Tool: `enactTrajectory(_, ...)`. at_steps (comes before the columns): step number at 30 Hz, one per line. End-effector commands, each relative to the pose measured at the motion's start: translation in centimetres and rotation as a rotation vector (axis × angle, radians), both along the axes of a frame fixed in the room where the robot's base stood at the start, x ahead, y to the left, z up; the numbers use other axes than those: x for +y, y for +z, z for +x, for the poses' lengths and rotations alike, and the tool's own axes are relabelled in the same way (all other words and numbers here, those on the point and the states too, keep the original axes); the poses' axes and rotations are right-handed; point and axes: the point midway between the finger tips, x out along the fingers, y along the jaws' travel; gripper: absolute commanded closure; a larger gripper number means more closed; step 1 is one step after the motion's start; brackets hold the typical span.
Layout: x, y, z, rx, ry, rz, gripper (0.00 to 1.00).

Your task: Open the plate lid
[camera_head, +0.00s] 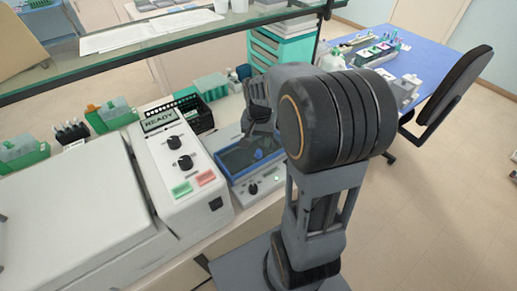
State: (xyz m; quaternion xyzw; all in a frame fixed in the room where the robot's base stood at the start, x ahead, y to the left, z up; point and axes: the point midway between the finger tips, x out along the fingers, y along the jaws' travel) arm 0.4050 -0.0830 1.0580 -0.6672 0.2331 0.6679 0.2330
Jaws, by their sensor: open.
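A large white machine with a broad flat top cover (65,195) fills the lower left; the cover looks shut. Its sloped control panel (180,160) has a screen reading READY, two black knobs, and a green and a red button. I cannot tell for sure which part is the plate lid. My gripper (258,138) is open, over the blue-rimmed bath (238,174) to the right of the panel, and apart from the white cover. My arm hides part of the bath, and the fingertips are small and dark.
A glass shelf (170,45) with papers runs above the back of the bench. Green racks (112,114) and a black crate (194,113) stand behind the machine. A blue table (385,65) and a black chair (455,95) are at the right, with open floor in front.

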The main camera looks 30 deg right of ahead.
Motion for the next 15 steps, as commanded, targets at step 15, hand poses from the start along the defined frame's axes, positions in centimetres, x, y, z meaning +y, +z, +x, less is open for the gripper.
enactTrajectory(15, 0.0, -5.6, 0.0, 0.000, 0.000, 0.000, 0.53)
